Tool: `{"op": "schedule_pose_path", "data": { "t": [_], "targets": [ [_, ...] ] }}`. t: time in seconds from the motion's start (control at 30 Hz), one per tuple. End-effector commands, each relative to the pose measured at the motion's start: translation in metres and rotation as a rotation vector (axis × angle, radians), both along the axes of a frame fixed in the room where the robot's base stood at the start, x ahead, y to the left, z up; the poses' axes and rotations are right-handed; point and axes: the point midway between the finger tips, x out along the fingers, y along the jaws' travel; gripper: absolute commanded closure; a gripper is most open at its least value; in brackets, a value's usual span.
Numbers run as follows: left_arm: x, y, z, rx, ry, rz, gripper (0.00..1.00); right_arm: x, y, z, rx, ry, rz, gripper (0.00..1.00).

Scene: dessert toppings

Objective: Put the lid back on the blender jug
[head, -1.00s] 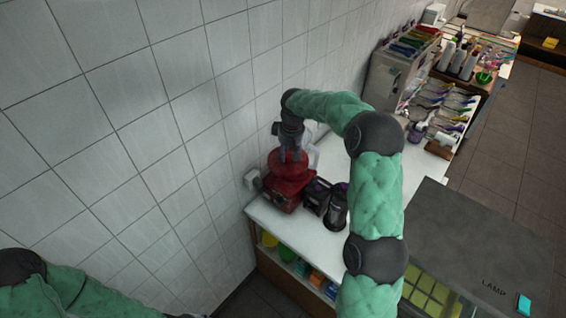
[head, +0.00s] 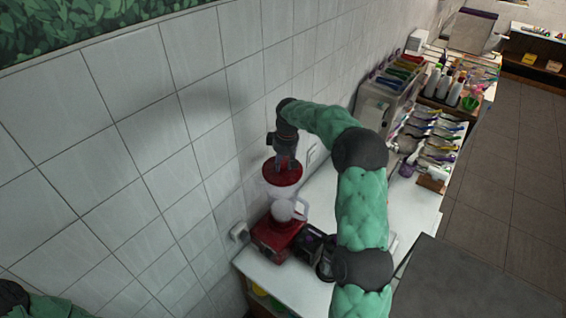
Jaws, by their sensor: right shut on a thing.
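The blender stands on the white counter by the tiled wall in the head view. Its jug (head: 272,189) is see-through with a handle on the right, above a red base (head: 270,240). A pale round shape shows at the jug's lower part. My right gripper (head: 284,164) points down and is shut on the red lid (head: 283,175). The lid lies level at the jug's mouth; I cannot tell whether it touches the rim. Of my left arm only a part shows at the lower left corner; its gripper is out of view.
Dark containers (head: 312,245) stand close to the right of the blender base, partly behind my right arm. A wall socket (head: 239,232) is to its left. Farther along the counter are a grey cabinet (head: 375,108), bottles and a rack of spoons. A grey surface (head: 470,285) fills the lower right.

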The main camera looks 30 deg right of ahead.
Motion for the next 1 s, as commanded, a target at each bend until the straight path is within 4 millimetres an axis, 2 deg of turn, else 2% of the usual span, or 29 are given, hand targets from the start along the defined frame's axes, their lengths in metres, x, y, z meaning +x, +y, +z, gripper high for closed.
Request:
{"op": "schedule_pose_path", "data": {
  "t": [0.5,0.7,1.0],
  "targets": [
    [0.001,0.000,0.000,0.000,-0.001,0.000,0.60,0.000,0.000,-0.038,0.001,-0.001,0.000,1.00],
    [0.000,0.000,-0.013,0.000,-0.001,0.000,0.60,0.000,0.000,-0.056,0.001,0.000,-0.001,1.00],
    [0.001,0.000,-0.016,0.000,-0.001,-0.001,0.60,0.000,0.000,-0.061,0.000,0.001,-0.001,1.00]
  ]
}}
